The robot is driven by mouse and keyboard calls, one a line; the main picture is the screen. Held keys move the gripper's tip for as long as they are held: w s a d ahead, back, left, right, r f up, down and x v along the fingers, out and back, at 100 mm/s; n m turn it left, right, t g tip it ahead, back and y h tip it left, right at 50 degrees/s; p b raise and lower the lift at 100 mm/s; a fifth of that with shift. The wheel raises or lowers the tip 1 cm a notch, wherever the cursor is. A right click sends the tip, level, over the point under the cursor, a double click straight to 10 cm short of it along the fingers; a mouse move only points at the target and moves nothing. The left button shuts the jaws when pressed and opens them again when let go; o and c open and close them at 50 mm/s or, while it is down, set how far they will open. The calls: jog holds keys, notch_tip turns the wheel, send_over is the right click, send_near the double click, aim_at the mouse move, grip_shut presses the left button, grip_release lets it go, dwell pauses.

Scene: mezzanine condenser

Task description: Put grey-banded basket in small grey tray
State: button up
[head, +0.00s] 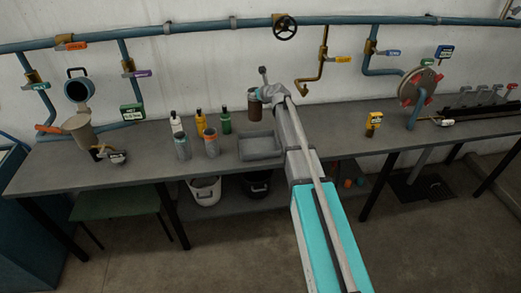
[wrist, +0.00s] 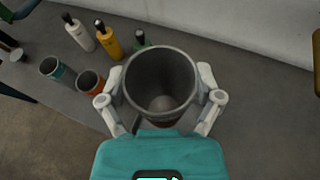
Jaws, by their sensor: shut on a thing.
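The grey-banded basket (head: 254,108) is a dark brown, open-topped cylinder with a grey upper band. In the wrist view I look down into the empty basket (wrist: 161,62). My gripper (wrist: 160,98) is shut on it, one finger on each side of its wall. In the head view my gripper (head: 265,94) is at the basket's upper right. The basket looks upright, just beyond the back edge of the small grey tray (head: 262,155). I cannot tell its height above the bench. The tray is empty where visible; I cannot make it out in the wrist view.
White, yellow and green bottles (head: 200,123) stand left of the tray. A teal-lined cup (head: 182,149) and an orange-banded cup (head: 211,143) are in front of them. A yellow box (head: 374,122) stands to the right. Pipes and a brass valve (head: 322,65) line the wall.

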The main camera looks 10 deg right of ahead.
aim_at(251, 116)
jog(key=s+a+f+b, duration=0.5)
jog(key=s+a+f, duration=0.1)
jog(key=s, duration=0.3)
jog(key=shift+a+f+b, duration=0.15)
jog(key=shift+a+b, duration=0.25)
jog(key=shift+a, duration=0.45)
jog(key=w+d+f+b, duration=0.1)
jog(key=w, duration=0.1)
jog(key=w+d+f+b, duration=0.1)
jog(key=w+d, duration=0.1)
jog(key=w+d+f+b, duration=0.2)
jog(key=shift+w+d, duration=0.15)
jog(key=shift+d, duration=0.1)
jog(key=w+d+f+b, duration=0.1)
jog(key=f+b, duration=0.1)
jog(key=w+d+f+b, duration=0.1)
jog(key=f+b, duration=0.1)
jog(key=shift+w+d, duration=0.3)
jog(key=shift+w, duration=0.05)
jog(key=shift+w+d+f+b, duration=0.35)
jog(key=shift+f+b, duration=0.2)
